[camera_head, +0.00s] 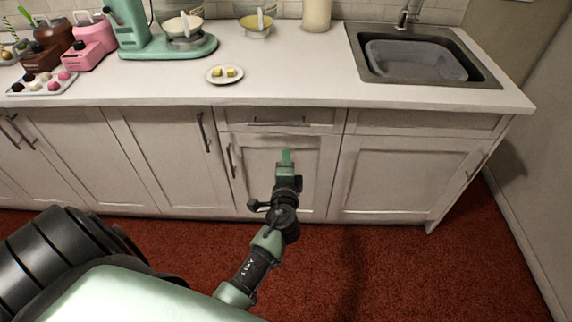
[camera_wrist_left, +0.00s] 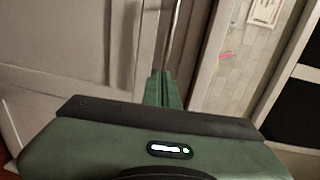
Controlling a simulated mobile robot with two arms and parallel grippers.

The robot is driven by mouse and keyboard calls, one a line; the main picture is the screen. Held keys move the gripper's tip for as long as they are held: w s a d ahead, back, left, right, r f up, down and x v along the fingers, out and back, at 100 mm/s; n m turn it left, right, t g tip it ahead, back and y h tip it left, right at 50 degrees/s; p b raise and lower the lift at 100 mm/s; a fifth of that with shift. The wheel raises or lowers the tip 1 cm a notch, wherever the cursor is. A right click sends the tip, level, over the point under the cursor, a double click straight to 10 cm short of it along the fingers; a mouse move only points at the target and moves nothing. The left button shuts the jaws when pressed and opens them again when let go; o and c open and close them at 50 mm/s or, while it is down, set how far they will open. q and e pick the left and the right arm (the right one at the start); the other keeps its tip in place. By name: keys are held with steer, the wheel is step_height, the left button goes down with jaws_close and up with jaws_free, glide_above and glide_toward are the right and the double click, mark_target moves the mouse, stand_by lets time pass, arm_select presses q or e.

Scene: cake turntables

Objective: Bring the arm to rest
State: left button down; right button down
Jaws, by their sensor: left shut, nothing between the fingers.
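My left gripper (camera_head: 287,157) is in front of the white lower cabinets, below the counter's front edge, with its fingers pointing toward a cabinet door (camera_head: 272,178). The fingers are together and hold nothing. In the left wrist view, the closed green fingers (camera_wrist_left: 163,88) show beyond the green gripper body, with pale cabinet panels behind them. Whether the fingertips touch the door cannot be told. My right gripper is in neither view.
The white counter (camera_head: 290,75) bears a plate with yellow pieces (camera_head: 224,73), a green stand mixer (camera_head: 165,40), a bowl (camera_head: 256,25) and a tray of sweets (camera_head: 42,82). A sink (camera_head: 425,58) is at the right. The red carpet (camera_head: 400,260) is clear at right.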

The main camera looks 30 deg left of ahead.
arm_select(q)
steer(key=shift+v, duration=1.25)
steer(key=s+d+f+n+g+h, duration=0.1)
steer(key=s+d+f+g+h, duration=0.3)
steer(key=f, duration=0.6)
steer(key=s+d+f+n, duration=0.15)
steer(key=s+f, duration=0.35)
steer(key=f, duration=0.6)
steer(key=s+d+f+g+h, duration=0.25)
steer(key=s+f, duration=0.25)
steer(key=f, duration=0.5)
steer(key=s+f+n+g, duration=0.2)
steer(key=s+f, duration=0.3)
steer(key=s, duration=0.5)
steer(key=s+f+n+g+h, duration=0.1)
steer(key=s+f, duration=0.4)
steer(key=s, duration=0.6)
steer(key=s+f+n+g+h, duration=0.1)
steer(key=s+f+n+g, duration=0.2)
steer(key=s+f, duration=0.3)
steer(key=s+d+n, duration=0.1)
steer(key=s, duration=0.4)
steer(key=shift+s+g, duration=0.2)
steer(key=shift+g, duration=0.15)
steer(key=shift+f, duration=0.1)
